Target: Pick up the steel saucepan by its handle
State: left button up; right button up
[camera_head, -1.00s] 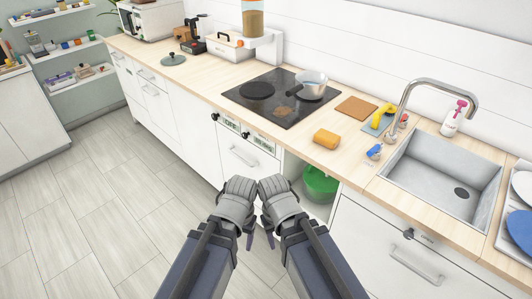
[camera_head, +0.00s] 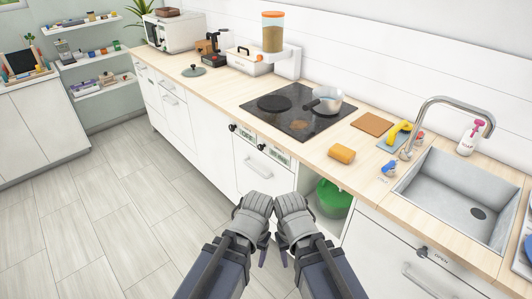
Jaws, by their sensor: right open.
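The steel saucepan (camera_head: 327,100) stands upright on the right rear part of the black cooktop (camera_head: 290,124). Its dark handle (camera_head: 311,104) points left and toward the front of the counter. My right gripper (camera_head: 285,258) is open and empty, low in front of the cabinets. My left gripper (camera_head: 263,258) is right beside it, also low; its jaws are too small and overlapped to judge. Both are well short of the saucepan and below the counter top.
The sink (camera_head: 455,197) and faucet are farther right. A green pot (camera_head: 333,198) sits in an open cabinet below. The floor at left is clear.

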aim_at(327, 101)
jog(key=i+j+z, duration=0.35)
jog(key=i+j, duration=0.15)
jog(key=i+j+z, duration=0.35)
jog(key=i+j, duration=0.15)
jog(key=j, duration=0.1)
